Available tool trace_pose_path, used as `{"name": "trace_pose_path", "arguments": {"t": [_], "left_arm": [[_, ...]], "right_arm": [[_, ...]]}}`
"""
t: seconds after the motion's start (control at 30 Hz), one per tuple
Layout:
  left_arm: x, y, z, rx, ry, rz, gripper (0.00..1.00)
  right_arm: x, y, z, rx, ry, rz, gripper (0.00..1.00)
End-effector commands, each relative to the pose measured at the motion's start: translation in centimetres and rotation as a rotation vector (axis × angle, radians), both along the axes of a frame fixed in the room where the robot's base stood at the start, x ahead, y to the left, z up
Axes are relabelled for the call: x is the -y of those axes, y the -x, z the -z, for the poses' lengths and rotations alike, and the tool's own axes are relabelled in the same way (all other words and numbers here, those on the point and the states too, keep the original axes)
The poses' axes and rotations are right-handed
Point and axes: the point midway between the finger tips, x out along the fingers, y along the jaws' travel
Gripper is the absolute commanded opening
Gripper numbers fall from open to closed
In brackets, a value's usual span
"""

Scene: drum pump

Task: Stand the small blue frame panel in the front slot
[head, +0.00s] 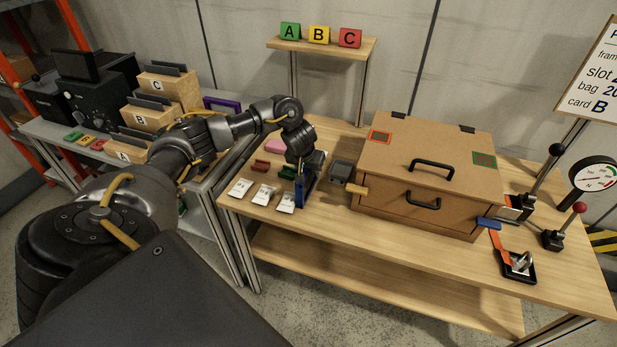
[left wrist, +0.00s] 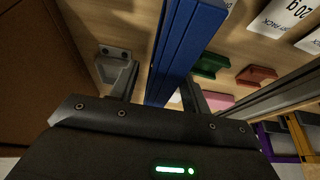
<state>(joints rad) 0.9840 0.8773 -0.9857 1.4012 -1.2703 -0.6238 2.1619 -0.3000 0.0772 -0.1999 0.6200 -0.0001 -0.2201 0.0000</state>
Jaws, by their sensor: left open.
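The small blue frame panel (head: 305,190) stands up at the left part of the wooden table, beside the white packs. My left gripper (head: 304,167) is over it. In the left wrist view the panel (left wrist: 182,50) runs between the two open fingers (left wrist: 163,92); I cannot tell whether they touch it. The panel's foot is hidden. On the left bench are wooden steps marked A (head: 124,157), B (head: 140,120) and C (head: 155,84), each with a dark slotted piece; A is frontmost. My right gripper is not in view.
Several white packs (head: 264,194) lie along the table's front left edge. A green block (head: 288,172), red block (head: 260,165), pink block (head: 276,146) and grey holder (head: 340,170) are close by. A wooden box (head: 430,165) fills the middle. A purple frame (head: 222,104) stands behind my arm.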

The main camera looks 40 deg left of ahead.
Motion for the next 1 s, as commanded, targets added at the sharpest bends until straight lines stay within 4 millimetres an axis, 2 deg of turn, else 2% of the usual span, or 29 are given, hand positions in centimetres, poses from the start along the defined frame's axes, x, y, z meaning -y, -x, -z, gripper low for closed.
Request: {"name": "trace_pose_path", "arguments": {"t": [1.0], "left_arm": [[-0.05,-0.14,0.80,0.000,0.000,-0.001,0.47]], "right_arm": [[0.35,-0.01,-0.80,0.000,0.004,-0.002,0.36]]}}
